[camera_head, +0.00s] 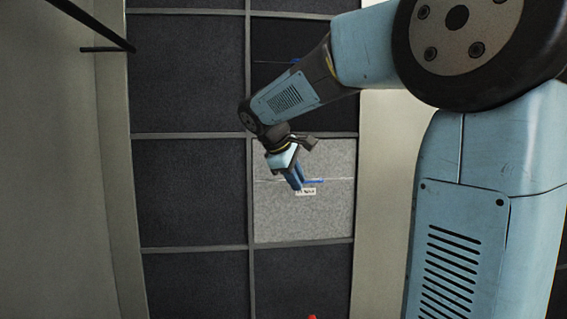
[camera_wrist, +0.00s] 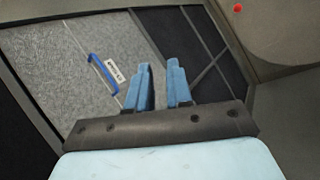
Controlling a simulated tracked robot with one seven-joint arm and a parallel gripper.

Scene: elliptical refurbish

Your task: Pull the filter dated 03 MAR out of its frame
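A light grey filter (camera_head: 320,218) sits in the right column of a frame (camera_head: 247,190) among dark filters. It has a blue handle (camera_wrist: 103,72) and a small white label (camera_wrist: 115,73); its date is too small to read. My gripper (camera_head: 297,182) is over this filter, close to the handle and label in the head view. In the wrist view my gripper (camera_wrist: 160,85) has its two blue fingers apart with nothing between them. The handle lies to the left of the fingers, outside the gap. Whether a finger touches the filter cannot be told.
Dark filters (camera_head: 190,190) fill the other visible cells. A blue piece (camera_head: 293,62) shows on the dark filter above, partly behind my arm. Pale walls (camera_head: 380,220) flank the frame. A small red thing (camera_head: 312,317) shows at the bottom edge.

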